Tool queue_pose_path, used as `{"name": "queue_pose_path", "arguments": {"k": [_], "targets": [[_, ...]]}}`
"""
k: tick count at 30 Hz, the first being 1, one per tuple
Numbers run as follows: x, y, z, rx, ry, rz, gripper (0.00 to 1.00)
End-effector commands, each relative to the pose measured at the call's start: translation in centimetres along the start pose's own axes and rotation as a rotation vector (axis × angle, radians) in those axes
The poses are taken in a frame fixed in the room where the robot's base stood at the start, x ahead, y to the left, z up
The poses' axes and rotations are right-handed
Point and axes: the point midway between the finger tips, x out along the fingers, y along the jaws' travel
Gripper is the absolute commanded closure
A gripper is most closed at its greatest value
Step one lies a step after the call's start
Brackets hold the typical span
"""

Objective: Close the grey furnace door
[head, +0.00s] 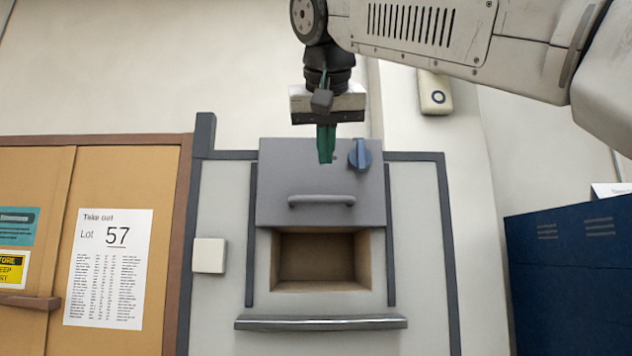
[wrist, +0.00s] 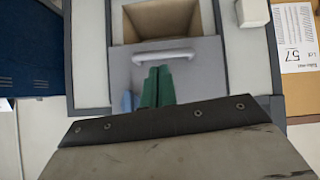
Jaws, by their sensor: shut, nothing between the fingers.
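The grey furnace door (head: 285,180) is raised, standing above the open chamber (head: 320,258) and leaving its mouth uncovered. In the wrist view the picture is turned over: the fingertips (wrist: 158,72) lie just below the handle (wrist: 163,56), over the door (wrist: 205,76). I cannot tell whether they touch the door.
A blue knob (head: 360,155) sits right of my fingers at the door's top. A grey ledge (head: 321,323) juts out below the chamber. A white box (head: 209,255) is on the furnace front at left. A blue cabinet (head: 570,270) stands at right.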

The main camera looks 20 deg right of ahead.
Motion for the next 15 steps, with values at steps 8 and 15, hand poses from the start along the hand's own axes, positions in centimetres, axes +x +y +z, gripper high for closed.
{"name": "queue_pose_path", "arguments": {"k": [8,15], "targets": [[-3.9,-0.8,-4.4,0.107,0.104,-0.011,1.00],[-1.1,-0.6,-4.8,0.113,0.106,-0.007,1.00]]}}
